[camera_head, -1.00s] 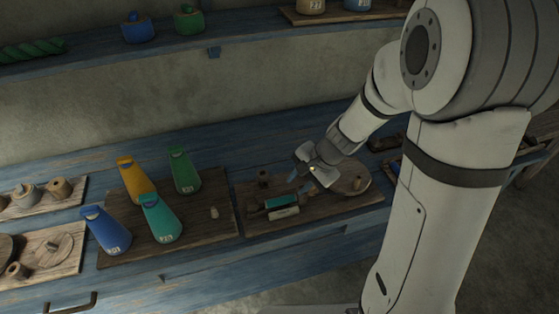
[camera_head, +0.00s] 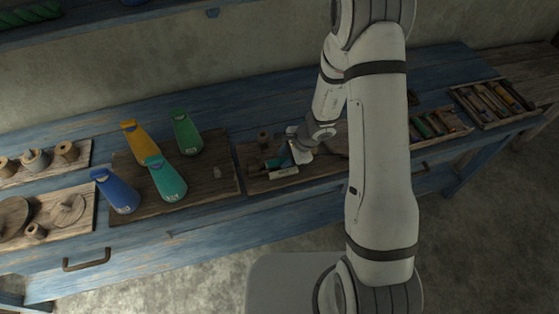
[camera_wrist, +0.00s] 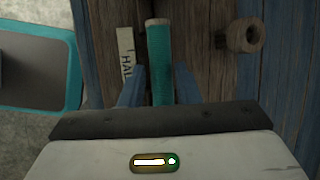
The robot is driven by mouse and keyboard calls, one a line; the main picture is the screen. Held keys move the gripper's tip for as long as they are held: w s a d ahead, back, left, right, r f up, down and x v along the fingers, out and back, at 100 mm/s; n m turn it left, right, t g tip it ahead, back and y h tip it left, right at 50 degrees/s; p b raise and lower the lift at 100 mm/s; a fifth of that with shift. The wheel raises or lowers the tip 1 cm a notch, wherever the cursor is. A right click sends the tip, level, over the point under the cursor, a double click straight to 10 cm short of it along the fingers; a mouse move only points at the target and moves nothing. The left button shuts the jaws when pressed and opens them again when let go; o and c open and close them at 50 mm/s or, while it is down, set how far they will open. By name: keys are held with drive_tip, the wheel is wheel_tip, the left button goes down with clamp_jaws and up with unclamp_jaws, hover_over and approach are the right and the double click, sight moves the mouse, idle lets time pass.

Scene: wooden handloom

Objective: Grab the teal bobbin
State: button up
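The teal bobbin (camera_wrist: 159,55) is a slim, thread-wound cylinder with a pale end, lying on a dark wooden board. In the wrist view it runs between the two blue fingers of my gripper (camera_wrist: 159,88), with a narrow gap visible on each side. My gripper is open and low over the board. In the head view the teal bobbin (camera_head: 273,163) shows just left of my gripper (camera_head: 291,150), which partly hides it. The near end of the bobbin is hidden by the gripper body in the wrist view.
A white lettered tag (camera_wrist: 126,52) lies left of the bobbin, and a wooden spool (camera_wrist: 246,35) stands to its right.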

drive_tip(key=shift+a+f, duration=0.35)
drive_tip(key=shift+f, duration=0.3)
drive_tip(key=shift+c, duration=0.2)
clamp_jaws()
